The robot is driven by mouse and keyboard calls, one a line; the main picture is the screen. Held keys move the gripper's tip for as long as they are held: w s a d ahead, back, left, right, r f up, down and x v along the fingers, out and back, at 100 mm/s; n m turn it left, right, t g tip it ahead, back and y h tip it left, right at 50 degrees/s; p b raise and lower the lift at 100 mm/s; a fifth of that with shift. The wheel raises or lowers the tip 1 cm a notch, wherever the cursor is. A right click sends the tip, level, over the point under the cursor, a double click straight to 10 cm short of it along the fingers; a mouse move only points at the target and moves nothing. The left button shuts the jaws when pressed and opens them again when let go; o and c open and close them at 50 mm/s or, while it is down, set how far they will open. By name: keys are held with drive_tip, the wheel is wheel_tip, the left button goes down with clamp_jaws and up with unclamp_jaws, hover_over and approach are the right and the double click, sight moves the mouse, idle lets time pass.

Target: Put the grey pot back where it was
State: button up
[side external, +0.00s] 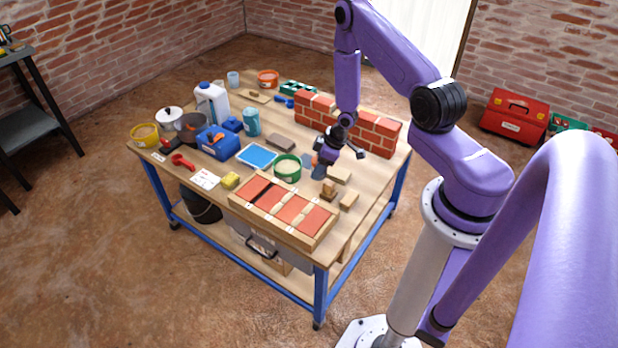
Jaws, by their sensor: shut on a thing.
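My gripper (328,156) is low over the right part of the workbench, in front of the brick wall. It is shut on a small blue-grey thing (319,171), which looks like a pot or cup and is partly hidden by the gripper. I cannot tell whether its bottom touches the bench. A larger dark grey pot (182,127) with something orange-brown at its top stands at the bench's left side. I cannot tell for sure which of the two is the task's grey pot.
The brick wall (360,124) stands close behind my gripper. A green tub (287,174) is just left, wooden blocks (339,175) just right. A wooden frame with red panels (280,208) lies at the front.

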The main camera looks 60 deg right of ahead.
drive_tip(key=w+f, duration=0.1)
drive_tip(key=f, duration=0.1)
drive_tip(key=w+d+f, duration=0.1)
drive_tip(key=w+f, duration=0.1)
drive_tip(key=w+d+f, duration=0.1)
drive_tip(key=w+f, duration=0.1)
drive_tip(key=shift+f, duration=1.55)
drive_tip(key=o, duration=1.1)
drive_tip(key=shift+f, duration=0.1)
